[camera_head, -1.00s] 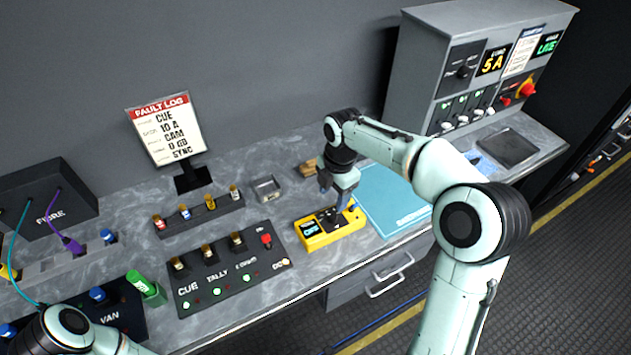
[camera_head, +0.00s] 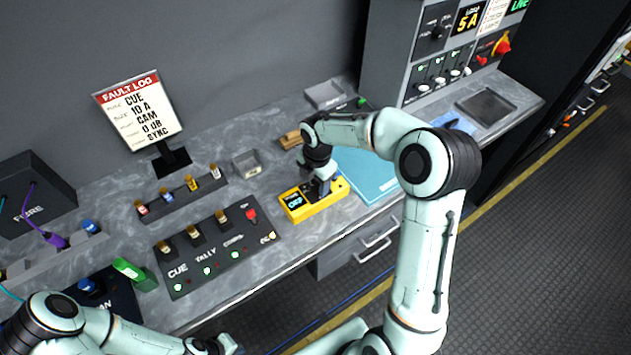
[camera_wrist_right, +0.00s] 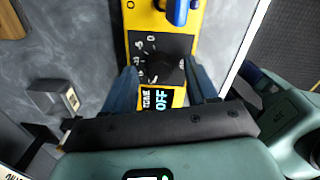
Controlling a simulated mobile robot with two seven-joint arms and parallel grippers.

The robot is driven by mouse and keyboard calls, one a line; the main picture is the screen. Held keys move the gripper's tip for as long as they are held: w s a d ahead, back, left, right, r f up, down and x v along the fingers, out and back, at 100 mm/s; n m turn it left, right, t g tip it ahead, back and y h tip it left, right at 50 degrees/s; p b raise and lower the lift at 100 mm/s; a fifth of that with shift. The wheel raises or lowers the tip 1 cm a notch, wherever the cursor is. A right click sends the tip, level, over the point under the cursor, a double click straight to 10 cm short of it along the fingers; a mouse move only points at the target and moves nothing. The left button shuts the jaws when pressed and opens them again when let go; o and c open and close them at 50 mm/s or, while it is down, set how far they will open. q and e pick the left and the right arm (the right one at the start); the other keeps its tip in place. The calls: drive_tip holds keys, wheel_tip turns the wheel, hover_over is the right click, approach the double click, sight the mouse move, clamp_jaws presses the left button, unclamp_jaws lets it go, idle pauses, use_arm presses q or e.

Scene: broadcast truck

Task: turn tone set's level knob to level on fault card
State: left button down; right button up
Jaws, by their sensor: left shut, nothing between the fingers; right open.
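The yellow tone set (camera_head: 328,203) lies on the counter near its front edge. In the right wrist view its display (camera_wrist_right: 160,99) reads TONE OFF. Its black level knob (camera_wrist_right: 173,70) sits on a dark dial plate with white marks. My right gripper (camera_head: 319,188) is over the tone set; in its wrist view the open fingers (camera_wrist_right: 163,85) stand on both sides of the knob, and I cannot tell whether they touch it. The fault card (camera_head: 140,112) stands upright at the back and reads CUE, 10 A, CAM, 0 dB, SYNC. My left gripper (camera_head: 226,345) is shut and empty at the bottom edge.
A cue/tally panel (camera_head: 215,262) lies left of the tone set. A blue toggle (camera_wrist_right: 180,10) sits beyond the dial. A grey rack (camera_head: 395,55) stands at the right.

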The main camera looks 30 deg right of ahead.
drive_tip(key=shift+w+f, duration=0.1)
drive_tip(key=shift+f, duration=0.2)
drive_tip(key=c, duration=1.1)
drive_tip(key=shift+o, duration=0.2)
